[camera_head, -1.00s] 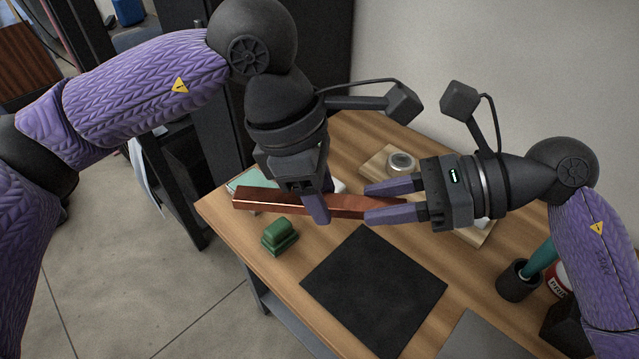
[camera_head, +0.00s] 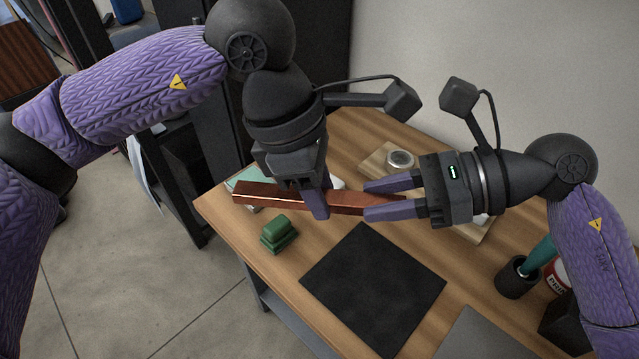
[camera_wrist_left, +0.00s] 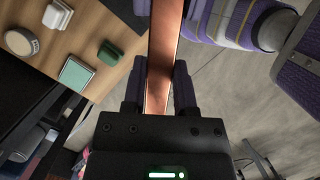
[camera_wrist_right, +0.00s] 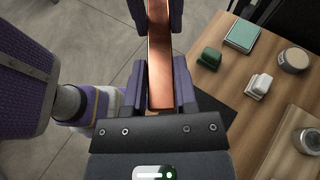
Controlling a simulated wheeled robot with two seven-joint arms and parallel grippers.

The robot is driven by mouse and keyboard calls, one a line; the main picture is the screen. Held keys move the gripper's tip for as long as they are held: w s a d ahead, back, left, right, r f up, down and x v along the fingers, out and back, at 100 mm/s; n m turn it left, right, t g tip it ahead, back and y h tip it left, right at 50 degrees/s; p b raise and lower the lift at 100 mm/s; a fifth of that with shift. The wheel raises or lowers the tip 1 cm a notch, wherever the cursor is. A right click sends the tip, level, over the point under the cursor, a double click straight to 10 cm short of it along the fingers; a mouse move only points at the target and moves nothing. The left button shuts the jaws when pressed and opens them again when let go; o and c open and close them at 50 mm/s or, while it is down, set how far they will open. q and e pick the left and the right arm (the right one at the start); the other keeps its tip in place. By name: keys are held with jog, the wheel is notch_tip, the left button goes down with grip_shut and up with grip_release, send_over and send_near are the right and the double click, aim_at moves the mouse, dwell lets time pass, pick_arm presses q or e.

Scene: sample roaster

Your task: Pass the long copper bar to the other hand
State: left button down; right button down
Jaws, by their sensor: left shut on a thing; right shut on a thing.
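The long copper bar (camera_head: 270,197) is held level in the air above the table in the head view. My left gripper (camera_head: 318,200) comes down from above and is shut on the bar near its middle. My right gripper (camera_head: 385,200) comes from the right and is shut on the bar's right end. In the left wrist view the bar (camera_wrist_left: 160,60) runs between the two fingers. In the right wrist view the bar (camera_wrist_right: 159,60) lies between the fingers, with the left gripper's fingers around it farther along.
Below lies a wooden table (camera_head: 290,290) with a black mat (camera_head: 373,290). A green block (camera_head: 279,234) stands left of the mat. A wooden board with a round tin (camera_head: 400,160) is behind the right gripper. A dark cup (camera_head: 517,278) stands at the right.

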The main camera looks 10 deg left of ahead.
pick_arm(q)
jog(key=shift+w, duration=0.1)
pick_arm(e)
jog(key=shift+s+a, duration=0.1)
jog(key=shift+s, duration=0.05)
jog(key=shift+c, duration=1.6)
grip_release()
